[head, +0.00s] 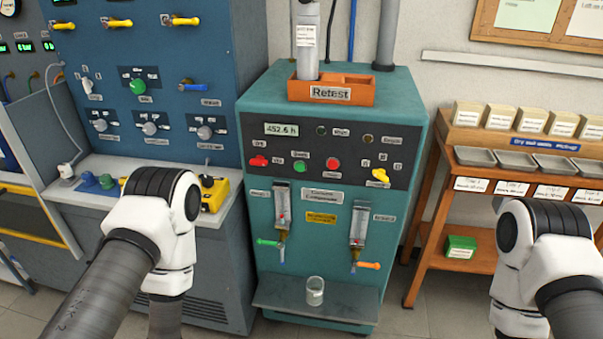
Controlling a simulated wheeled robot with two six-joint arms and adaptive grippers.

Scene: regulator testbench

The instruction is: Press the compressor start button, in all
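A teal cabinet (258,100) stands in the middle, with a label (322,195) that seems to end in "Compressor". Its dark panel carries a green button (299,165) and a red button (333,164) side by side. Their small labels are too blurred to read, so I cannot confirm which is the start button. A red knob (259,161) sits left of them and a yellow handle (378,178) to the right. A display (282,129) reads about 452.6 h. My two arms show at lower left and lower right, apart from the cabinet; neither gripper is in view.
A blue cabinet (210,40) at left has another green button (137,87), several valves and knobs. An orange "Retest" tray (330,91) with a grey cylinder tops the teal cabinet. A glass jar (315,291) stands on its lower shelf. A wooden rack (431,202) stands at right.

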